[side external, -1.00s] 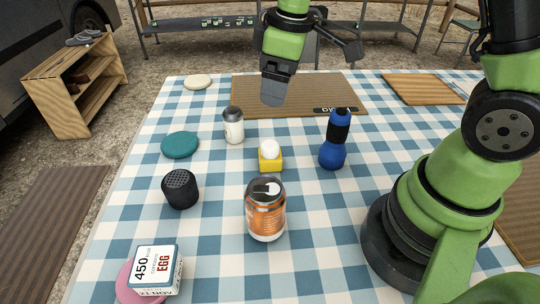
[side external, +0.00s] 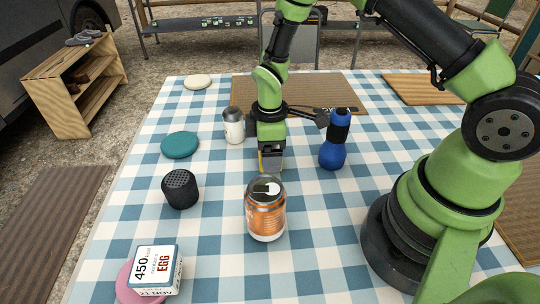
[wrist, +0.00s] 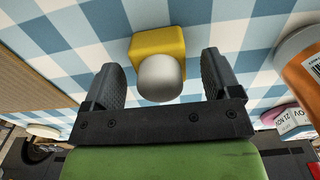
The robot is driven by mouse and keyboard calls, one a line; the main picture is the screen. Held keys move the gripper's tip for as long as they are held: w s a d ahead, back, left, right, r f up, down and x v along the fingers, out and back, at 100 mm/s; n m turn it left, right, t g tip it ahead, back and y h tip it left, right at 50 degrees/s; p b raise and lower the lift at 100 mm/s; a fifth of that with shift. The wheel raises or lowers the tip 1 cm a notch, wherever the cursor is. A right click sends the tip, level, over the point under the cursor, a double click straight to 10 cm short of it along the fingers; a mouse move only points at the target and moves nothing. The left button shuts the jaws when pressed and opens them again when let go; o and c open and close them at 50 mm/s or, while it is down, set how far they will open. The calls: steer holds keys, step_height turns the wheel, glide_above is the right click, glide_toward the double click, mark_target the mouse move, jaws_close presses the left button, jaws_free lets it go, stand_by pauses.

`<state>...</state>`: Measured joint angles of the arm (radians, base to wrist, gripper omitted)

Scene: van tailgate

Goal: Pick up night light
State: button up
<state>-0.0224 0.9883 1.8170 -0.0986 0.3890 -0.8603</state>
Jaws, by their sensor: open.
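The night light has a yellow square base and a white round globe. In the wrist view the night light (wrist: 158,44) stands between the two fingers of my gripper (wrist: 160,66), with a gap on each side. My gripper is open and points down over it. In the side view my gripper (side external: 270,160) is low at the night light's place and hides most of it; only a bit of yellow (side external: 262,163) shows. I cannot tell there whether a finger touches it.
An orange can (side external: 265,212) stands close in front of my gripper. A blue bottle-like object (side external: 333,150) is to the right, a white shaker (side external: 234,127) to the left. A black speaker (side external: 180,189), teal disc (side external: 180,145) and egg box (side external: 156,268) lie further left.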

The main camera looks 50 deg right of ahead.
step_height(320, 180, down, 2)
steer(key=shift+f, duration=0.1)
steer(key=c, duration=1.1)
steer(key=shift+o, duration=0.2)
